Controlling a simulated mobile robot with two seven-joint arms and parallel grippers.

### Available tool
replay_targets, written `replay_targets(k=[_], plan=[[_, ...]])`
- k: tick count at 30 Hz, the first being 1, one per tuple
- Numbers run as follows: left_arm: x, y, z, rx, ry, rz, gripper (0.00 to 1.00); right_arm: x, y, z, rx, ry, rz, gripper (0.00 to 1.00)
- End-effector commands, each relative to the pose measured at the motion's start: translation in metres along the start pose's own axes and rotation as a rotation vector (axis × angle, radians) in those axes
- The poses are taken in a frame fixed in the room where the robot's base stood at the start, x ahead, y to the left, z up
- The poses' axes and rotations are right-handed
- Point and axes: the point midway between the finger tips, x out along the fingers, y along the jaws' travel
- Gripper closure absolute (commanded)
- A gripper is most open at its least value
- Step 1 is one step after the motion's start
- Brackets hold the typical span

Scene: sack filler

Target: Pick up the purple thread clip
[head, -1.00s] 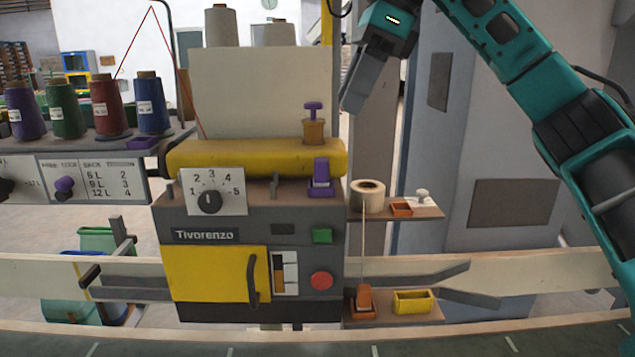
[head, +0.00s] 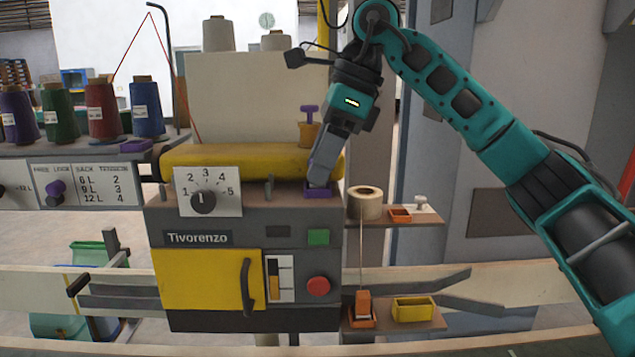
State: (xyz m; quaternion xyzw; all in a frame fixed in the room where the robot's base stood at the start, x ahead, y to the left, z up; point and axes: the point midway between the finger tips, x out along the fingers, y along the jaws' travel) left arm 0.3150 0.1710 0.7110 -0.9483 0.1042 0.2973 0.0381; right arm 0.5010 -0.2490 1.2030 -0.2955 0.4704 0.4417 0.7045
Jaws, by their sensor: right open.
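The purple thread clip (head: 311,170) is on top of the grey sack machine, at its right end, at a purple base (head: 317,193). Most of the clip is hidden behind the fingers of my right gripper (head: 319,180). My right gripper is open and points down, with its fingertips at the clip, just above the base. I cannot tell whether the fingers touch the clip. My left gripper is not in view.
A yellow roller (head: 235,160) lies just left of the clip. A brown pot with a purple plunger (head: 309,112) stands behind. A shelf with a cream thread roll (head: 366,203) is to the right. Thread cones (head: 103,110) stand at left.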

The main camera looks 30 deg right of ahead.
Motion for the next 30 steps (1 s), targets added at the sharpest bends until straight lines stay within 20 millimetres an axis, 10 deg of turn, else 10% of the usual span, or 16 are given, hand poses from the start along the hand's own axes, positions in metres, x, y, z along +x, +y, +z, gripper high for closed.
replay_targets(k=[18,30], plan=[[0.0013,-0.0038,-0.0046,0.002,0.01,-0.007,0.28,-0.0007,-0.0001,-0.0001,0.0,0.0,0.0,1.0],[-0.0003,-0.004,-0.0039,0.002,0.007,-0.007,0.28,-0.0052,-0.0002,0.0019,0.0,-0.001,0.0,1.0]])
